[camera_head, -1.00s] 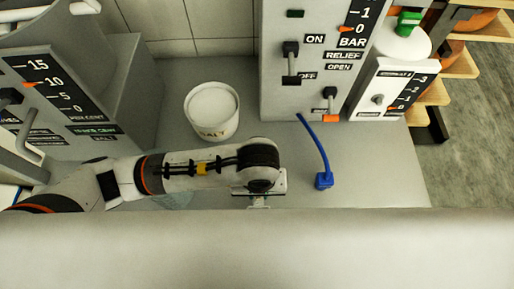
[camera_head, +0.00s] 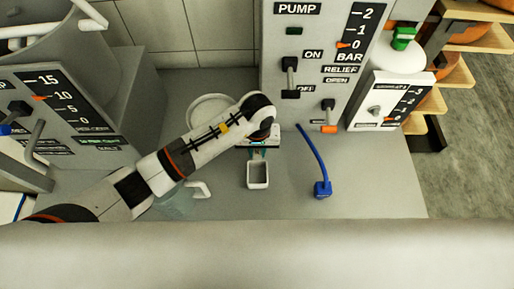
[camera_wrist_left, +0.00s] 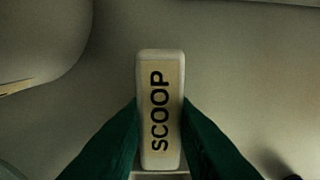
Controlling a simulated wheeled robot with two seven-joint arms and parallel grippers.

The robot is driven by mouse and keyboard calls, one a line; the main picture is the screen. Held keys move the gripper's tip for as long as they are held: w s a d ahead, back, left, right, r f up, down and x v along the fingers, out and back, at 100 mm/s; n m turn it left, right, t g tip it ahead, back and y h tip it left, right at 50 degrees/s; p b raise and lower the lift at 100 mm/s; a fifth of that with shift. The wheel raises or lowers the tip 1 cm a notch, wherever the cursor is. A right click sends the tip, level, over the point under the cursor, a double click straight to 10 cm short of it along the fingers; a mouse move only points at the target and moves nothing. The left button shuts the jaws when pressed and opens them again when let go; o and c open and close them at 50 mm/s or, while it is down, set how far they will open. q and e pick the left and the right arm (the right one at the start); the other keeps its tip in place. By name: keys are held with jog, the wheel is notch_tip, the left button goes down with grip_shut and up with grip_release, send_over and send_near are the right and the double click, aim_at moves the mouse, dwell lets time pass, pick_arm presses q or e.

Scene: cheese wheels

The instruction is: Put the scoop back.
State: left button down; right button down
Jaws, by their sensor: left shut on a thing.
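The scoop (camera_head: 258,174) is a small white open box-shaped bowl with a handle, above the grey counter in front of the pump panel. Its white handle, lettered SCOOP (camera_wrist_left: 160,110), stands between the green fingers of my left gripper (camera_wrist_left: 160,140) in the left wrist view. My left gripper (camera_head: 258,150) is shut on the handle. In the head view, my arm hides most of the handle. I cannot tell how high the bowl is above the counter. My right gripper is not in view.
A white tub (camera_head: 205,103) stands behind my left arm, partly covered. A clear jug (camera_head: 174,206) with a white handle is below the arm. A blue hose end (camera_head: 322,188) rests on the counter to the right. The pump panel (camera_head: 310,85) stands behind.

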aim_at(257, 151)
pick_arm(q)
jog(key=shift+f, duration=0.25)
jog(key=shift+f, duration=0.15)
jog(key=c, duration=1.2)
grip_release()
notch_tip(257, 151, up, 7)
jog(key=shift+r, duration=0.1)
jog(key=shift+s+r, duration=0.1)
jog(key=shift+r, duration=0.3)
